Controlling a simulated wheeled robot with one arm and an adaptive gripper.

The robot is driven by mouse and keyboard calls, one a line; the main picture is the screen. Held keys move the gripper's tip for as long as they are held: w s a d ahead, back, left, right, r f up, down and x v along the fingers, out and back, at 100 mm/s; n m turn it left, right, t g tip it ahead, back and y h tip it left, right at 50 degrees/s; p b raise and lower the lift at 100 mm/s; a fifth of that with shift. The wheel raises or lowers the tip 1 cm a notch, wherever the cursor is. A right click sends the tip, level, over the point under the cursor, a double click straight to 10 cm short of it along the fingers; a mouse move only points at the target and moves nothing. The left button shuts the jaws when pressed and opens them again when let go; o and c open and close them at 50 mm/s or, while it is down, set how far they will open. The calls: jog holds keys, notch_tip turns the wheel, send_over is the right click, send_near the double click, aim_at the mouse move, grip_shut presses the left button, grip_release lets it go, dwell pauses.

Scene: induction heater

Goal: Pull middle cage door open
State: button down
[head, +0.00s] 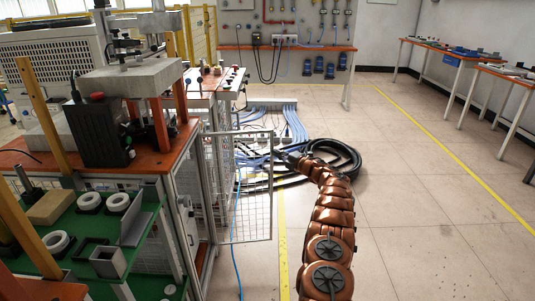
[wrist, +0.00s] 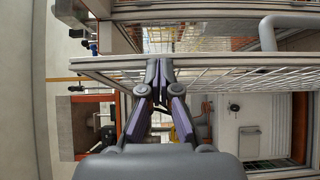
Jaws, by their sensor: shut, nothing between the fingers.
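The middle cage door (head: 252,207), a wire-mesh panel in a thin grey metal frame, stands swung out from the cage front in the head view. Its free upright edge is on the right, over the floor. In the wrist view, the door's frame and mesh (wrist: 230,78) run across the upper middle. My gripper (head: 283,156) is at the door's free edge in the head view, partly hidden by my arm. In the wrist view, my gripper (wrist: 160,68) has its fingertips together, overlapping the door frame; whether they touch it I cannot tell.
The cage (head: 189,222) stands left, under an orange worktop (head: 130,160). Blue hoses (head: 297,123) and black coiled cables (head: 345,160) lie on the floor behind my arm. A workbench (head: 470,62) lines the right wall. The floor right of my arm is clear.

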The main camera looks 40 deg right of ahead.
jog(key=shift+w+d+f, duration=0.1)
jog(key=shift+w+d, duration=0.2)
jog(key=shift+s+p, duration=0.1)
jog(key=shift+p, duration=0.2)
dwell(0.3)
jog(key=shift+s+a+p, duration=0.3)
jog(key=shift+s+p, duration=0.25)
jog(key=shift+s, duration=0.05)
jog(key=shift+s+a+p, duration=0.3)
jog(key=shift+s+p, duration=0.2)
jog(key=shift+s, duration=0.05)
jog(key=s+d, duration=0.7)
jog(key=shift+s, duration=0.4)
